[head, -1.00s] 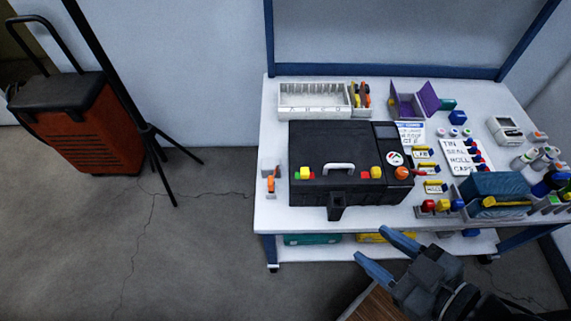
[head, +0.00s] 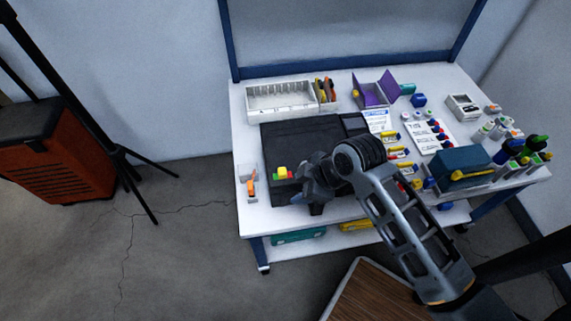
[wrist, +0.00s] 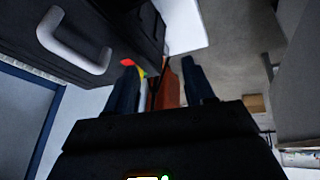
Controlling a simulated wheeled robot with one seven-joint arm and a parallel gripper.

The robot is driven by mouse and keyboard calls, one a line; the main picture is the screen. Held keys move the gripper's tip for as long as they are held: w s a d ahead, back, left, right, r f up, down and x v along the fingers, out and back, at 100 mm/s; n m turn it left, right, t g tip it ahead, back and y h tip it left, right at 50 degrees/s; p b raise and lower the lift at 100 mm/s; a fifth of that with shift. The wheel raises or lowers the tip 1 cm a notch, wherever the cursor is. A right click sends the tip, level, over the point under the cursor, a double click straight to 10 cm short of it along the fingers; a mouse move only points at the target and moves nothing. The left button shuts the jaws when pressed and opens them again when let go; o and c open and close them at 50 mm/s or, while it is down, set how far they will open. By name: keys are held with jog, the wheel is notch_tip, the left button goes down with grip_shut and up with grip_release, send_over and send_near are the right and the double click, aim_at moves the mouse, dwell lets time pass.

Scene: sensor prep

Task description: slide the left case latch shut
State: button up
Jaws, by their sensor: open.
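The black case (head: 300,135) lies closed on the workbench. Its left latch (head: 283,173), with red, yellow and green parts, is on the left of its front side. My gripper (head: 308,184) is over the case's front, just right of that latch; my arm hides the handle and right latch in the head view. In the wrist view my gripper (wrist: 162,85) has its two blue fingers apart with nothing held between them. The left latch (wrist: 132,68) shows there beside the left-hand finger, partly hidden by it. Whether they touch I cannot tell.
The case's pale handle (wrist: 75,45) shows in the wrist view. An orange item in a small holder (head: 251,185) stands left of the case. A white divided tray (head: 282,101) is behind it. Bottles and a blue box (head: 466,167) crowd the right side.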

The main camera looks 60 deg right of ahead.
aim_at(285, 171)
jog(key=w+d+r+n+g+y, duration=0.2)
jog(key=w+d+r+n+y, duration=0.1)
jog(key=w+d+r, duration=0.25)
jog(key=shift+n, duration=0.3)
jog(key=shift+s+f+x, duration=0.1)
jog(key=shift+s+x, duration=0.1)
jog(key=shift+x, duration=1.05)
jog(key=shift+s+f+x, duration=0.1)
jog(key=shift+s+x, duration=0.05)
jog(key=shift+x, duration=1.1)
jog(key=shift+s+f+x, duration=0.1)
jog(key=shift+s+x, duration=0.1)
jog(key=shift+x, duration=1.1)
jog(key=shift+d+r, duration=0.1)
jog(key=shift+d, duration=0.05)
jog(key=shift+c, duration=0.3)
grip_shut()
